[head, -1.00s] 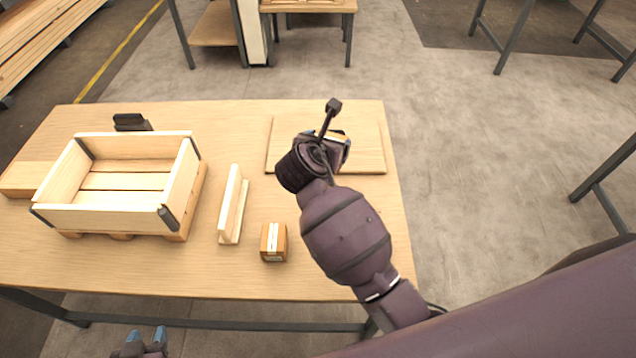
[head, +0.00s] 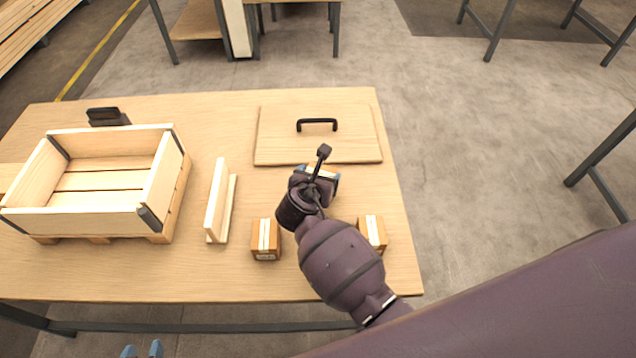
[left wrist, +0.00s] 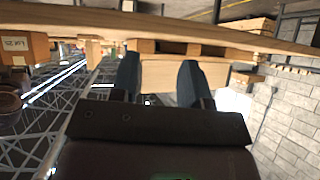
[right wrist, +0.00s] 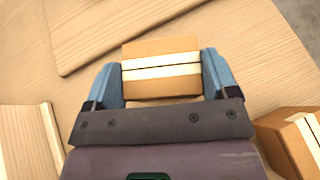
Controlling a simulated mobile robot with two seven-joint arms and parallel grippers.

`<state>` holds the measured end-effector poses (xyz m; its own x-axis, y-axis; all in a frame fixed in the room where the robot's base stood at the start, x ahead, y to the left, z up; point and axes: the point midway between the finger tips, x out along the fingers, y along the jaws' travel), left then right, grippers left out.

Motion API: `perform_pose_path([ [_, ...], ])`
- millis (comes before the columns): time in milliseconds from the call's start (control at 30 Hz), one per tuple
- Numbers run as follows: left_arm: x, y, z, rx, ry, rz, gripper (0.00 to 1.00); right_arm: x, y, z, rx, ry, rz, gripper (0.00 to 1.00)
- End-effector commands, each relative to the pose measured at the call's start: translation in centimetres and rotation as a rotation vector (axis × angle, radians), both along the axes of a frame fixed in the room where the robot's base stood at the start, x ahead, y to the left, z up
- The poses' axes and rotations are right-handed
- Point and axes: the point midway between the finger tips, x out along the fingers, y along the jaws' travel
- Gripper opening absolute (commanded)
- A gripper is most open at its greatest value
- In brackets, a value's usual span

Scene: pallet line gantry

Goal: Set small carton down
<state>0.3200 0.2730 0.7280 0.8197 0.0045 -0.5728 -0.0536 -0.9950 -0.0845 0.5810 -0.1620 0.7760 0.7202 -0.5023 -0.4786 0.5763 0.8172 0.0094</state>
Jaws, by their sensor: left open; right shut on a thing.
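My right gripper (head: 320,174) is shut on a small brown carton with a pale tape strip, clearest in the right wrist view (right wrist: 160,84). The carton sits between the two blue fingers, above or at the tabletop; I cannot tell whether it touches. In the head view my wrist mostly hides it. Two similar cartons stand on the table (head: 330,275), one left of my right arm (head: 266,240) and one right of it (head: 372,231). My left gripper (head: 142,350) is open and empty, low in front of the table's near edge.
A wooden crate (head: 75,222) stands at the left. An L-shaped wooden piece (head: 216,205) stands between it and the cartons. A flat board with a black handle (head: 280,145) lies behind my right gripper. A black object (head: 105,117) sits behind the crate.

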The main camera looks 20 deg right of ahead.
Motion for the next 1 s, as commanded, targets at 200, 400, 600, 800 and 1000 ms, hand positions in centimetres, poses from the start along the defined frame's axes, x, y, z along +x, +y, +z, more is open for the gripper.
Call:
perform_pose_path([
  [200,-0.4,0.0,-1.1,0.002,0.021,-0.002,0.43,-0.1,0.0,-2.8,-0.001,0.004,0.001,0.42],
  [400,0.4,-0.2,-0.1,0.001,-0.003,-0.006,0.43,0.0,0.0,-2.5,-0.001,0.001,0.000,0.42],
  [600,0.8,-0.2,0.0,0.001,-0.011,-0.008,0.43,0.0,0.0,-2.8,-0.001,0.002,0.000,0.86],
  [800,0.7,-0.2,-0.3,0.001,-0.006,-0.008,0.43,0.0,0.0,-2.8,-0.001,0.002,0.000,1.00],
  [1000,0.3,-0.1,-0.5,0.001,0.002,-0.005,0.43,0.0,0.0,-2.5,-0.001,0.002,0.000,1.00],
])
